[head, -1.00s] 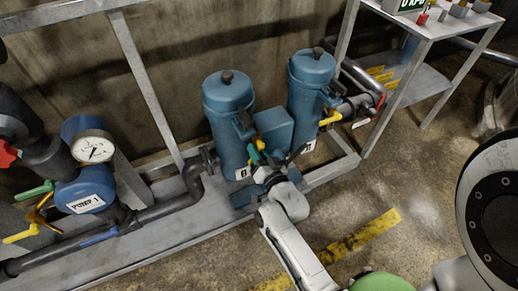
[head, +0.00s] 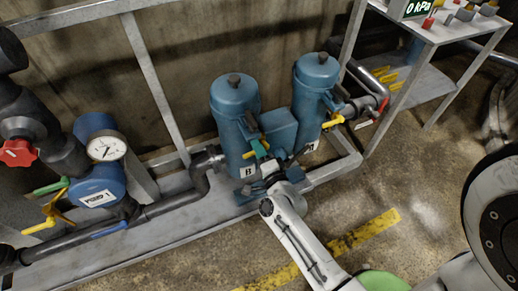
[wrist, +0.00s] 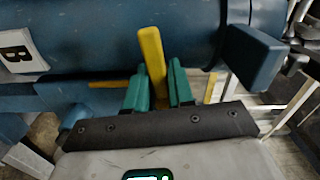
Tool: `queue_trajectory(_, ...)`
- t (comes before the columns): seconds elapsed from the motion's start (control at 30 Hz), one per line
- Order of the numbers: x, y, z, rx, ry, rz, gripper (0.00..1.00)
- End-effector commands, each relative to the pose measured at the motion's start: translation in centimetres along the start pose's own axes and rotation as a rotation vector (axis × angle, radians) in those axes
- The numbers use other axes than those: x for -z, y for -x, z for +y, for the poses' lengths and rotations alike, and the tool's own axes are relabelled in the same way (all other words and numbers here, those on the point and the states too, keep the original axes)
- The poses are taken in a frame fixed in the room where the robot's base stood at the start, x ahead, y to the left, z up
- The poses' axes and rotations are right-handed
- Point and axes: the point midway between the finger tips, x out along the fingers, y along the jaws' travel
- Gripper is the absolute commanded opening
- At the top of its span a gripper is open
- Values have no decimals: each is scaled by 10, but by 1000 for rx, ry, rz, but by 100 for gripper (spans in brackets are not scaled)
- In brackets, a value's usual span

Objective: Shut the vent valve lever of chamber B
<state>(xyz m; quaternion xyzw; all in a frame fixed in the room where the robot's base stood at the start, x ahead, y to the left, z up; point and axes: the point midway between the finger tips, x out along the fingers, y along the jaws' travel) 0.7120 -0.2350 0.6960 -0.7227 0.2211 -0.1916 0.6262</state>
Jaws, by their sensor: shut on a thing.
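Chamber B (head: 233,108) is a blue upright cylinder with a dark knob on top and a "B" label (head: 246,172) low on its front. In the wrist view the label (wrist: 18,50) shows at the left. My gripper (head: 264,163) is at the front right of this chamber. In the wrist view its teal fingers (wrist: 157,88) are shut on a yellow lever (wrist: 152,60), one finger on each side. The lever's free end sticks up past the fingertips, tilted slightly left. Its pivot is hidden by my gripper.
A second blue chamber (head: 315,88) with a yellow lever (head: 333,122) stands close at the right. A pump with a gauge (head: 107,147) and pipes is at the left. Metal frame posts rise behind. A shelf (head: 430,85) stands at the back right.

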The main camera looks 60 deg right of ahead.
Motion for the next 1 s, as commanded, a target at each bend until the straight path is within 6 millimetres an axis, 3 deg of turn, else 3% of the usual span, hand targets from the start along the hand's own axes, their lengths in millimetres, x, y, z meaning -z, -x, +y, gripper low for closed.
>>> queue_trajectory(0.3,0,0,-3,-1,-131,0,0)
queue_trajectory(0.87,1,1,-3,-2,-162,2,0)
queue_trajectory(0.9,1,1,-3,-2,-162,2,25)
queue_trajectory(1.0,1,0,-3,-1,-161,2,34)
